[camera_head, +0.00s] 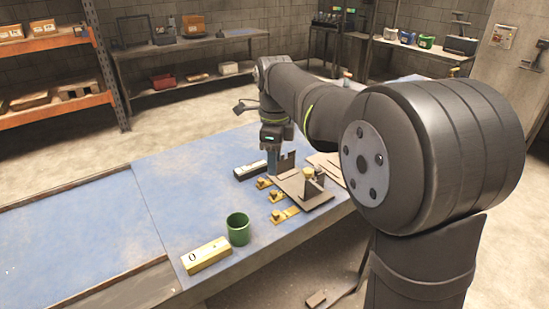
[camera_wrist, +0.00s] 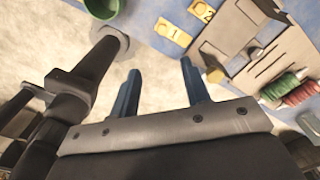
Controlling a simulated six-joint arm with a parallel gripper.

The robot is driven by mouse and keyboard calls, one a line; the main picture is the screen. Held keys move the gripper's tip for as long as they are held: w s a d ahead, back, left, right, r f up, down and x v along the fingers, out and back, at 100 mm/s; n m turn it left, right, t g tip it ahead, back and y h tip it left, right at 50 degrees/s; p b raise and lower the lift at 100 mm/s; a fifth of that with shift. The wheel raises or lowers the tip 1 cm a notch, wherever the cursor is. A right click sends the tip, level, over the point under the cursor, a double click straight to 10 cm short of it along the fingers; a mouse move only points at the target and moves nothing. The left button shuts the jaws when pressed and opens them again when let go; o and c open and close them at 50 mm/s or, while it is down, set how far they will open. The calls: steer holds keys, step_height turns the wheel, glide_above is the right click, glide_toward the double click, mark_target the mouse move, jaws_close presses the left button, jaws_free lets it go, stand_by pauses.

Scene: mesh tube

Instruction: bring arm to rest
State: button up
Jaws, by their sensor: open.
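My arm reaches in from the right in the head camera view, and my gripper (camera_head: 273,170) hangs from its far end with blue fingers pointing down. In that view it appears in front of the blue worktable (camera_head: 185,160), close to a dark box and a fixture plate. In the wrist view my gripper (camera_wrist: 160,66) shows two blue fingers spread apart with nothing between them. Pale floor shows behind the fingers there. Whether the fingertips touch anything in the head view is hard to tell.
A green cup (camera_head: 238,229) and a yellow block marked 0 (camera_head: 206,256) stand near the table's front edge. Yellow numbered pieces (camera_head: 278,196) lie beside the brown fixture plate (camera_head: 303,190). A dark box (camera_head: 249,170) lies behind. The table's left part is clear.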

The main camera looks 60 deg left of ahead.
mark_target(275, 213)
stand_by(0.4)
step_height(275, 213, down, 18)
steer(key=shift+w+r, duration=0.1)
steer(key=shift+r, duration=0.1)
stand_by(0.4)
